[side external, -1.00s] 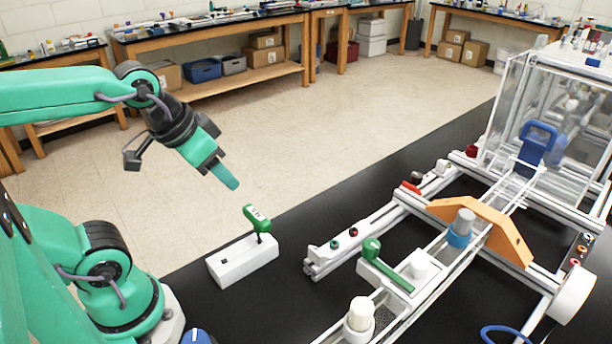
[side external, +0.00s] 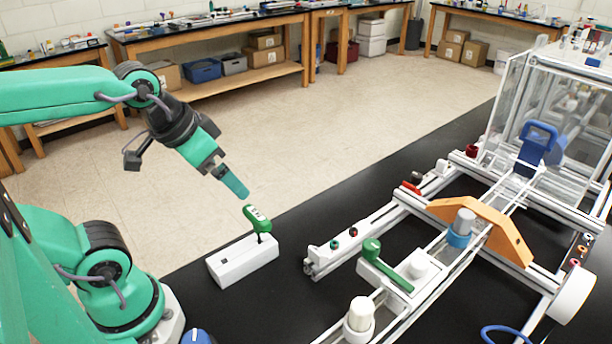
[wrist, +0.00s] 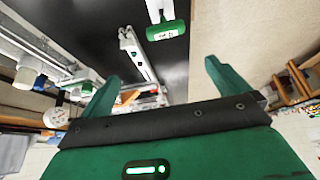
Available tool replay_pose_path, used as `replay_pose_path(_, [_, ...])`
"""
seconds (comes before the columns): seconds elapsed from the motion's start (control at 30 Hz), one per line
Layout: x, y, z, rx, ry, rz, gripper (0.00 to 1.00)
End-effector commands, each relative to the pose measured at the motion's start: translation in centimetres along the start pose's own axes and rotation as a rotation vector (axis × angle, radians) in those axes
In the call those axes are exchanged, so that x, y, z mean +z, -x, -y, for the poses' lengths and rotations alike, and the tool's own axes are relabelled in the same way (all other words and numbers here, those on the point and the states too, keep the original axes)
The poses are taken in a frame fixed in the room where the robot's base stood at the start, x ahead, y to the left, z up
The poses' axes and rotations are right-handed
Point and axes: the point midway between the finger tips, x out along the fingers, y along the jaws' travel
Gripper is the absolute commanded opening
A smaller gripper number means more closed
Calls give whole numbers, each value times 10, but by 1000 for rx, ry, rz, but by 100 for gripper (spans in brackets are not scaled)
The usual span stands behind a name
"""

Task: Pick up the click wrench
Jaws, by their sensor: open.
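The click wrench (side external: 257,219), a green handle with a white label and a dark shaft, stands upright in a white block (side external: 243,262) on the black table. In the wrist view the green handle (wrist: 165,31) shows near the top centre, ahead of the fingers. My gripper (side external: 236,187) is above and to the left of the handle in the side view, apart from it, pointing down and right. In the wrist view my gripper (wrist: 165,82) has its two green fingers spread wide with nothing between them.
An aluminium extrusion frame (side external: 400,210) fills the right of the table, with an orange bracket (side external: 485,228) and another green-handled part (side external: 387,267) on it. A clear enclosure (side external: 560,110) stands behind. Bare black table (side external: 300,225) lies between the white block and the frame.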

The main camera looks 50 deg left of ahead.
Motion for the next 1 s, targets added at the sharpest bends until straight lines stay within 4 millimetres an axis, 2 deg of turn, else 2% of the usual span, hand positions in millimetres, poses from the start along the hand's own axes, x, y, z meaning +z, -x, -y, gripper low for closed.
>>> replay_pose_path(0.17, [-2,-5,1,-1,0,22,100])
replay_pose_path(0.37, [-7,-20,3,-5,0,90,100])
replay_pose_path(0.7, [-16,-64,9,-7,-1,260,100])
replay_pose_path(1.0, [-16,-107,15,-4,0,408,100])
